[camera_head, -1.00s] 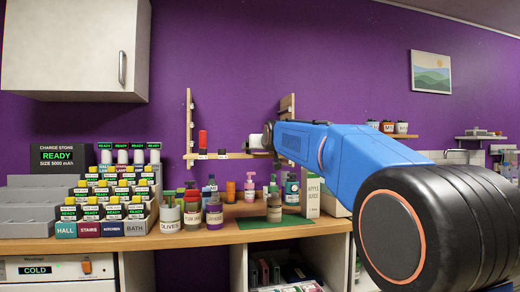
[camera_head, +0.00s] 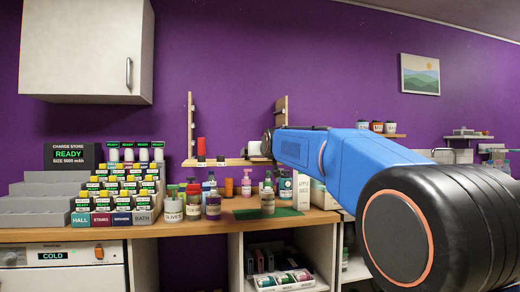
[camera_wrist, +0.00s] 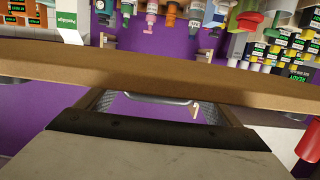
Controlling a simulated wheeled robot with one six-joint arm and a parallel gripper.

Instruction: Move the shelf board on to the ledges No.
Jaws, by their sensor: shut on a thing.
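The shelf board (camera_head: 225,162) is a long, thin light-wood plank. It lies roughly level across the left upright (camera_head: 190,125) and the right upright (camera_head: 281,110) on the purple wall. My gripper (camera_head: 262,149) is at its right part, shut on it. In the wrist view the board (camera_wrist: 160,78) crosses the whole picture in front of my gripper (camera_wrist: 157,104). A red can (camera_head: 201,144) stands at the board's left part; a red shape (camera_wrist: 308,143) shows in the wrist view. A pale "7" is visible there. Whether the board touches any ledge cannot be told.
The counter (camera_head: 200,233) below holds several bottles and jars and a green mat (camera_head: 270,213). Stepped racks of labelled packs (camera_head: 120,195) stand at the left. A white wall cabinet (camera_head: 85,50) hangs at upper left. The wall above the board is clear.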

